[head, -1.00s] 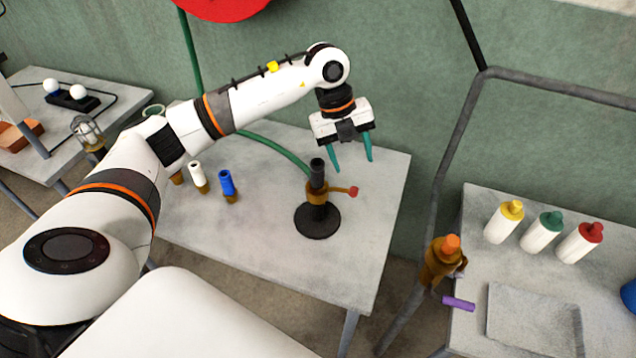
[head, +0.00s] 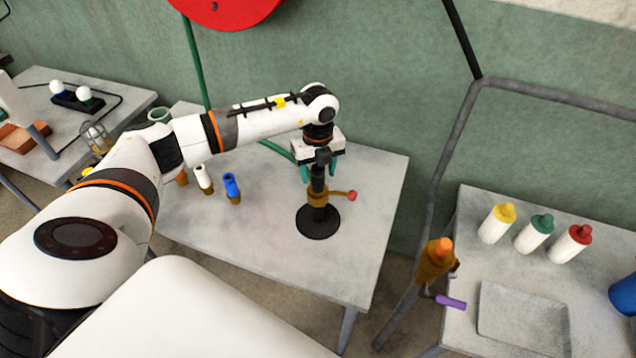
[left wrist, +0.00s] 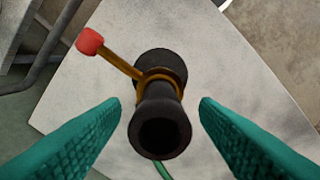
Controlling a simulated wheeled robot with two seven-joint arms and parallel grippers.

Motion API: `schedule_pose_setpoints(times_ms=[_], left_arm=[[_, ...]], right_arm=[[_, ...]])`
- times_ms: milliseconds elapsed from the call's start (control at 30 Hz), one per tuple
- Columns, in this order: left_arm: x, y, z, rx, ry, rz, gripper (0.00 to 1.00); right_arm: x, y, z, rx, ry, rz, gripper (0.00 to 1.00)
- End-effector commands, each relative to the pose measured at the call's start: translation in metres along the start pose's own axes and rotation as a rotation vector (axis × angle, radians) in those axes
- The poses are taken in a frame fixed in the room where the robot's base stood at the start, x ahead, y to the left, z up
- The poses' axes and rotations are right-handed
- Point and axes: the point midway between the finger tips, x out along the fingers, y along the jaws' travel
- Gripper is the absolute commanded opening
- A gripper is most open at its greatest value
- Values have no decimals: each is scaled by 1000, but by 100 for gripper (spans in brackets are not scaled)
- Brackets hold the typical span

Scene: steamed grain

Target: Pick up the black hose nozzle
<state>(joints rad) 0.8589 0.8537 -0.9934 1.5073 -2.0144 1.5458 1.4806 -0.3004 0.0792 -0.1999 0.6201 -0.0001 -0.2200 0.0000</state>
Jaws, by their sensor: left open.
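The black hose nozzle (head: 318,178) stands upright in a brass fitting (head: 317,197) with a red-tipped lever, above a round black base (head: 318,222) on the middle table. In the left wrist view the nozzle (left wrist: 160,128) shows end-on, between the two teal fingers. My left gripper (head: 319,172) is over the nozzle's top, pointing down, with one finger on each side. It is open, and in the left wrist view (left wrist: 161,105) gaps show between the fingers and the nozzle. My right gripper is not in view.
White (head: 203,179) and blue (head: 232,188) nozzles stand left of the base on the same table (head: 270,255). A green hose runs behind the stand. Capped bottles (head: 535,233) stand on the right table. A grey pipe (head: 440,170) rises between the tables.

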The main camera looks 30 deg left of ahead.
Motion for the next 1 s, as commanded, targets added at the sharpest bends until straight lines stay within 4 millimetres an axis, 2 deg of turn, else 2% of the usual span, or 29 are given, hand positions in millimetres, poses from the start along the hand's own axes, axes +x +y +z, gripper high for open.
schedule_pose_setpoints(times_ms=[33,167,400,733,1000], left_arm=[[4,0,0,-1,-3,-1,56],[17,0,0,1,-1,2,56],[20,1,0,1,0,4,56],[19,1,0,0,0,4,2],[18,1,0,0,0,5,0]], right_arm=[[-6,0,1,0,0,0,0],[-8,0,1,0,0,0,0],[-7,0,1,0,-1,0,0],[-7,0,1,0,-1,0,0],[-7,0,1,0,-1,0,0]])
